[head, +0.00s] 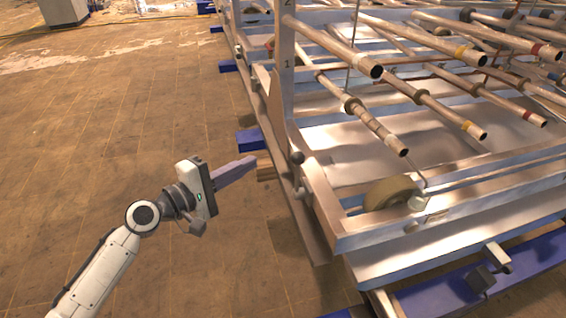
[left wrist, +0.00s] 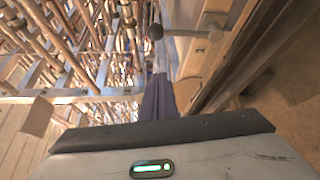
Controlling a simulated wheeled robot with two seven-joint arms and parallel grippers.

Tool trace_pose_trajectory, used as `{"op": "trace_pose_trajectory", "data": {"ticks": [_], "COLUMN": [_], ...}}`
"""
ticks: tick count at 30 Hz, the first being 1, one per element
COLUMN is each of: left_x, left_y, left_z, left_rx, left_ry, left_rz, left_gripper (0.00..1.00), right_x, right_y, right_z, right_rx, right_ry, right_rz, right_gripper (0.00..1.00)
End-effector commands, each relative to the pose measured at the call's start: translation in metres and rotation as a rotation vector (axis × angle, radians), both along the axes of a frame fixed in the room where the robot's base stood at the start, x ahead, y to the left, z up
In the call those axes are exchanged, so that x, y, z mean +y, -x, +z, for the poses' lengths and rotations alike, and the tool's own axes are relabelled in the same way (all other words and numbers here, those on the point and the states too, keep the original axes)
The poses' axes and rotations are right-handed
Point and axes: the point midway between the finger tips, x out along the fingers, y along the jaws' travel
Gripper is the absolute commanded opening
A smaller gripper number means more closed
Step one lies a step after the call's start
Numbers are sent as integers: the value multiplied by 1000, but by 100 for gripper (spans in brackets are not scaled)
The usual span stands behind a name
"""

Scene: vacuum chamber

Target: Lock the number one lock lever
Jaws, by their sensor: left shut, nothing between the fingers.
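A small lever with a dark ball knob (head: 297,158) sits on the near left corner of the metal frame, at the foot of the upright plate (head: 281,80) marked 1 and 2. In the left wrist view a dark ball knob (left wrist: 156,31) with a pale rod running right shows beyond the fingertips. My left gripper (head: 250,162) is left of the lever in the head view, apart from it, its fingers shut and empty and pointing toward the frame. The fingers also show in the left wrist view (left wrist: 158,82). My right gripper is out of view.
Several metal tubes (head: 376,118) with coloured bands stick out over the frame. A round brown wheel-like part (head: 391,192) sits near its front rail. Blue beams (head: 249,141) jut out below the frame. The tiled floor (head: 120,130) at left is clear.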

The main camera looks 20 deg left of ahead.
Motion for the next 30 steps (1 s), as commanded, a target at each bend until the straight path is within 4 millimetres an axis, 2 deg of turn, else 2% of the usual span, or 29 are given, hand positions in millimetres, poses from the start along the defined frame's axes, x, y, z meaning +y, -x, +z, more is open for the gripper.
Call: {"op": "trace_pose_trajectory", "data": {"ticks": [11, 14, 27, 28, 30], "left_x": [-3, -8, -44, -47, -55], "left_y": [-5, -16, -90, -91, -80], "left_z": [0, 0, -9, -9, -5], "left_rx": [-1, -2, -3, -1, 2], "left_ry": [0, 0, -2, -2, -2], "left_rz": [0, 0, 0, 0, -2], "left_gripper": [0, 0, 0, 0, 0], "right_x": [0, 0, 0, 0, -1], "right_y": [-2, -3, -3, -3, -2], "right_z": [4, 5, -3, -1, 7], "right_rx": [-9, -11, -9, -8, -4], "right_ry": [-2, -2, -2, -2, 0], "right_rz": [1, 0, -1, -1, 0], "right_gripper": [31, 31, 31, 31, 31]}}
